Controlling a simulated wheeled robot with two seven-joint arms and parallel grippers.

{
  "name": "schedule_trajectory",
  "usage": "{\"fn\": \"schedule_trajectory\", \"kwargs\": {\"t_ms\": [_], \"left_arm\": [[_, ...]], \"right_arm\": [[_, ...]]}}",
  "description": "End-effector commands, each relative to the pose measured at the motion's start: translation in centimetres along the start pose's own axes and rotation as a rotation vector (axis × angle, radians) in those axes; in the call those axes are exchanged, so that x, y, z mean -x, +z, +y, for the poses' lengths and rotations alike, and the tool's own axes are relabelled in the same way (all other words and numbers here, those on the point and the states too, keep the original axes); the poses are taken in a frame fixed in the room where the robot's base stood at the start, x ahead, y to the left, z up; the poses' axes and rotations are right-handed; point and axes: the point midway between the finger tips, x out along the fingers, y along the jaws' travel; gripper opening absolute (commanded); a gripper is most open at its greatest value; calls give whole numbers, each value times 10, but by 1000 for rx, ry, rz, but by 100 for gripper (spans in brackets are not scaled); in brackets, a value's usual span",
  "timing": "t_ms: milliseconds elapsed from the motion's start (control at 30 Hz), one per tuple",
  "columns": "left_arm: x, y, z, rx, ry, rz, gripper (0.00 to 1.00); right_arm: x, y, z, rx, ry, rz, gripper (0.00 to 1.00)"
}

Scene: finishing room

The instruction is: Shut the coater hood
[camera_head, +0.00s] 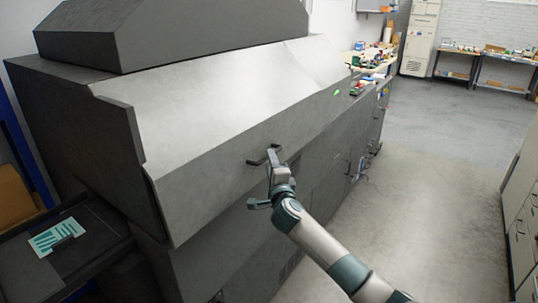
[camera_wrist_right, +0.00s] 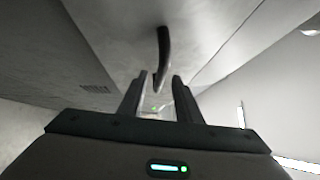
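The coater hood (camera_head: 215,115) is the large light-grey sloped cover on the dark coater body (camera_head: 75,120). It lies down over the front, with its lower edge against the body. Its dark bar handle (camera_head: 258,160) is on the lower front face. My right gripper (camera_head: 273,155) is at the handle's right end. In the right wrist view, the fingers (camera_wrist_right: 158,85) stand apart, with the curved handle (camera_wrist_right: 163,55) just ahead of and between their tips. I cannot tell if they touch it. My left gripper is not in view.
A dark tray table (camera_head: 95,225) with a teal-and-white card (camera_head: 57,237) stands at the lower left. Grey cabinets (camera_head: 525,225) line the right side. The floor (camera_head: 430,150) between is clear. Benches (camera_head: 480,62) with small items stand at the back.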

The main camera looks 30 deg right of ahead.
Motion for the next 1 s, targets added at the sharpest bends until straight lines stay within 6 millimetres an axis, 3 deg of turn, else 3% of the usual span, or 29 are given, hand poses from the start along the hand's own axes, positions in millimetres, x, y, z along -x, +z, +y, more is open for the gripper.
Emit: {"fn": "schedule_trajectory", "kwargs": {"t_ms": [300, 667, 700, 833, 1000], "left_arm": [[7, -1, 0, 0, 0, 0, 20], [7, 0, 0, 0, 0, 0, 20], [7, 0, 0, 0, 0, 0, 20], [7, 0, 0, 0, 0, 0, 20], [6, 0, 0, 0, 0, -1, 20]], "right_arm": [[-32, 0, -1, -1, 0, 1, 31], [-35, 0, 0, -1, 0, 0, 31], [-35, 0, 0, -1, 0, 0, 29], [-35, 0, 0, -1, 0, 0, 0], [-35, 0, 1, -1, 0, 0, 0]]}}
